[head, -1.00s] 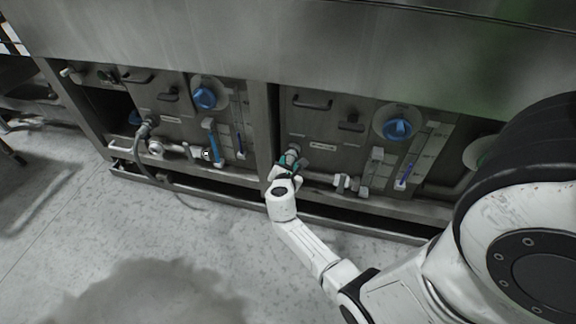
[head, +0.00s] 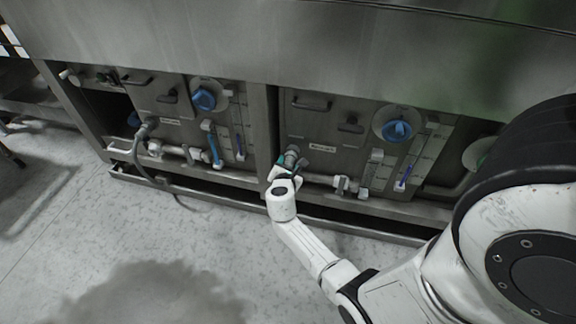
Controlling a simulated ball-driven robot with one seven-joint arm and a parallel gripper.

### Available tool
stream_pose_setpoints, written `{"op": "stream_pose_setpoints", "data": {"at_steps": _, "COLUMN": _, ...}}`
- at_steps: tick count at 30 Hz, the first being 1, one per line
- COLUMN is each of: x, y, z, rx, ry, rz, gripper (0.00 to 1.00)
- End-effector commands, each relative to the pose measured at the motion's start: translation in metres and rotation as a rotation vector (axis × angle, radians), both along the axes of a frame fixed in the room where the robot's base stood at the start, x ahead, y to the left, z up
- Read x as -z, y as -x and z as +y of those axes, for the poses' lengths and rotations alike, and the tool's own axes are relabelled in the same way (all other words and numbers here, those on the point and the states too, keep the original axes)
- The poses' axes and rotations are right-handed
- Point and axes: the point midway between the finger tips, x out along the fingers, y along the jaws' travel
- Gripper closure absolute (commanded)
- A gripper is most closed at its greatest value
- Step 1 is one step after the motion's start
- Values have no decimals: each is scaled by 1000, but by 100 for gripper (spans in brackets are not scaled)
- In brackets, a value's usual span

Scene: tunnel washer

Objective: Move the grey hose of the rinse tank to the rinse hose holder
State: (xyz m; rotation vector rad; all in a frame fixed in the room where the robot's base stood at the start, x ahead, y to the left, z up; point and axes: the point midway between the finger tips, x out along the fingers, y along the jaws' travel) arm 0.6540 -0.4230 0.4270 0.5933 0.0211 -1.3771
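A grey hose (head: 143,168) hangs from a grey coupling (head: 146,127) on the left panel and trails down over the lower ledge to the floor. On the right panel a grey fitting (head: 292,153) sticks out near the panel's left edge. My gripper (head: 290,163), with teal fingertips, is right at this fitting, partly in front of it. My white wrist hides much of the fingers, so I cannot tell whether they hold it or are apart. Labels on both panels are too small to read, and I cannot identify the rinse hose holder.
Both panels carry blue round knobs (head: 397,131), dark handles, valves on grey pipes (head: 320,179) and blue-marked gauges. A steel post (head: 261,130) stands between the panels, left of my gripper. A metal ledge runs below. The speckled floor in front is clear.

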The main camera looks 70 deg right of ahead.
Motion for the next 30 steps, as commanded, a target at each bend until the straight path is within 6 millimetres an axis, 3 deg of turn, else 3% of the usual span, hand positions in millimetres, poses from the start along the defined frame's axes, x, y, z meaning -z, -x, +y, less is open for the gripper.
{"op": "stream_pose_setpoints", "data": {"at_steps": 5, "x": 0, "y": 0, "z": 0, "rx": 0, "ry": 0, "rz": 0, "gripper": 32}}
{"op": "stream_pose_setpoints", "data": {"at_steps": 15, "x": -3, "y": 1, "z": 6, "rx": -2, "ry": 0, "rz": 1, "gripper": 32}}
{"op": "stream_pose_setpoints", "data": {"at_steps": 30, "x": -34, "y": 19, "z": 83, "rx": -3, "ry": -1, "rz": 1, "gripper": 32}}
